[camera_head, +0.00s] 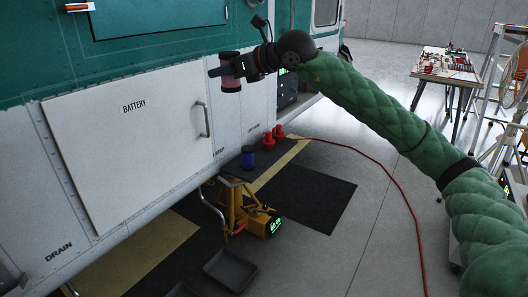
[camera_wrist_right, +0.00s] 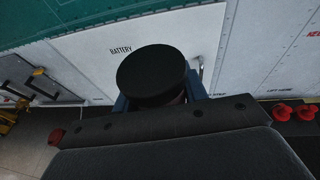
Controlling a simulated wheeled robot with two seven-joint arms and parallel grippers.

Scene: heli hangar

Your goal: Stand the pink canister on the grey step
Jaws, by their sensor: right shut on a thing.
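The pink canister (camera_head: 231,85) is held upright in my right gripper (camera_head: 224,71), high beside the helicopter's white side panel. The gripper is shut around its middle. In the right wrist view the canister's round black top (camera_wrist_right: 152,75) faces the camera and hides most of its body; the gripper's blue fingers (camera_wrist_right: 120,103) show at its sides. The grey step (camera_head: 262,162) is a dark flat plate low beside the helicopter, well below the canister and apart from it. My left gripper is out of view.
A blue canister (camera_head: 248,157) and two red objects (camera_head: 268,141) stand on or along the step. A yellow unit (camera_head: 262,222) is beneath it. A red hose (camera_head: 385,180) crosses the floor. A cluttered table (camera_head: 447,68) stands back right.

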